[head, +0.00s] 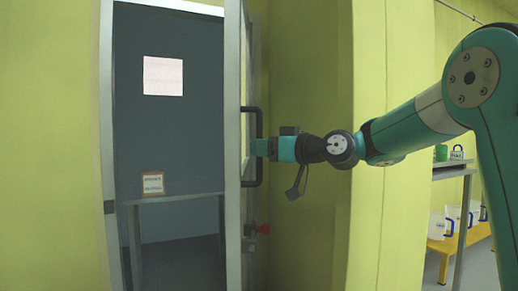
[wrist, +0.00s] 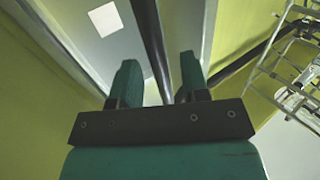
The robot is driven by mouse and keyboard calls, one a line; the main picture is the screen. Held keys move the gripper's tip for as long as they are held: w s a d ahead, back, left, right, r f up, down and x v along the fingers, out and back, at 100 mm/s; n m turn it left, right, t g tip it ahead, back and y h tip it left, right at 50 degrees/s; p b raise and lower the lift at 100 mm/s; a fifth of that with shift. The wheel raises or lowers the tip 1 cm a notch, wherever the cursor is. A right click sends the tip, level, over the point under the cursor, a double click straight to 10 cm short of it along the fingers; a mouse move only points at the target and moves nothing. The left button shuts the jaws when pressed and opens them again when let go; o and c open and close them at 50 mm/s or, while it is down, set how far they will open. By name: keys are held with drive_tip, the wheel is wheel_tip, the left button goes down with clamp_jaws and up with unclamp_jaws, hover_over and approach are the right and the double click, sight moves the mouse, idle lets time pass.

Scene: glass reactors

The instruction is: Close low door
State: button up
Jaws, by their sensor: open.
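The door (head: 234,200) stands open, seen nearly edge-on at the right side of the doorway in the head view. It has a black bar handle (head: 259,112) on its right face. My gripper (head: 261,147) is at the middle of this handle, reaching in from the right. In the wrist view my two green fingers (wrist: 160,85) are apart, and the black handle bar (wrist: 150,35) runs between them. I cannot tell whether either finger touches the bar. Part of the handle is hidden behind the gripper in the head view.
The doorway (head: 165,120) is bounded by a grey frame (head: 107,120). Inside is a grey table (head: 175,199) with a small sign (head: 152,183). A red valve (head: 263,229) sits below the handle. A yellow wall edge (head: 375,230) stands close right of the gripper. Shelves with jugs (head: 450,222) are farther right.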

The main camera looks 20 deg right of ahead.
drive_tip(key=shift+x, duration=0.9)
clamp_jaws()
